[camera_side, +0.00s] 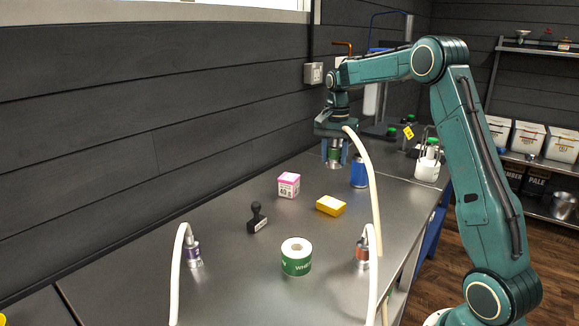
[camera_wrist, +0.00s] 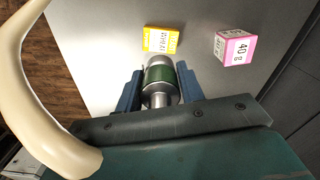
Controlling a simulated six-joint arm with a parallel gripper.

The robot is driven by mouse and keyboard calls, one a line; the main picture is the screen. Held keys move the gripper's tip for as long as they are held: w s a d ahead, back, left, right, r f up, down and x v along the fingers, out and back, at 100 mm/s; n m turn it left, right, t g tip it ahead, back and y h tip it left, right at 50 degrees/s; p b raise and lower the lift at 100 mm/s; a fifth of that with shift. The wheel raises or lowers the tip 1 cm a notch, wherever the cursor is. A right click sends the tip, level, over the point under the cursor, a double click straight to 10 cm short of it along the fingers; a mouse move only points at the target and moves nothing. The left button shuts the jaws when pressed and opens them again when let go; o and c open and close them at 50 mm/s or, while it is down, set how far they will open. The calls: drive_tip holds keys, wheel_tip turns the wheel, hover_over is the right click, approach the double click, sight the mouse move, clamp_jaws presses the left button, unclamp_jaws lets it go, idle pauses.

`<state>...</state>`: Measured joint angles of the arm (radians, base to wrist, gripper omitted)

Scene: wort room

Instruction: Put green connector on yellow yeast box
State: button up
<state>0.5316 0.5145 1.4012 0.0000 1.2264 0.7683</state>
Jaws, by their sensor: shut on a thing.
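My gripper (camera_side: 334,157) points down above the back part of the metal table. It is shut on the green connector (camera_side: 334,153), a silver piece with a green band and a cream hose. In the wrist view the green connector (camera_wrist: 160,80) sits between the blue fingers of my gripper (camera_wrist: 159,88). The yellow yeast box (camera_side: 330,205) lies flat on the table, nearer the side camera than my gripper. In the wrist view the yellow yeast box (camera_wrist: 161,40) shows just beyond the connector's end, apart from it as far as I can tell. Its top looks bare.
A pink box (camera_side: 289,185), a black stamp (camera_side: 257,218) and a green-labelled roll (camera_side: 296,256) stand around the yellow box. A blue can (camera_side: 359,170) is behind it. Purple (camera_side: 194,254) and orange (camera_side: 362,252) hose connectors stand in front. The cream hose (camera_side: 369,190) hangs beside my gripper.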

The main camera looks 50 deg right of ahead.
sight(331, 202)
drive_tip(key=shift+f, duration=5.75)
drive_tip(key=shift+f, duration=0.15)
drive_tip(key=o, duration=1.1)
wheel_tip(331, 202, up, 12)
drive_tip(key=shift+f, duration=0.15)
drive_tip(key=shift+r, duration=0.3)
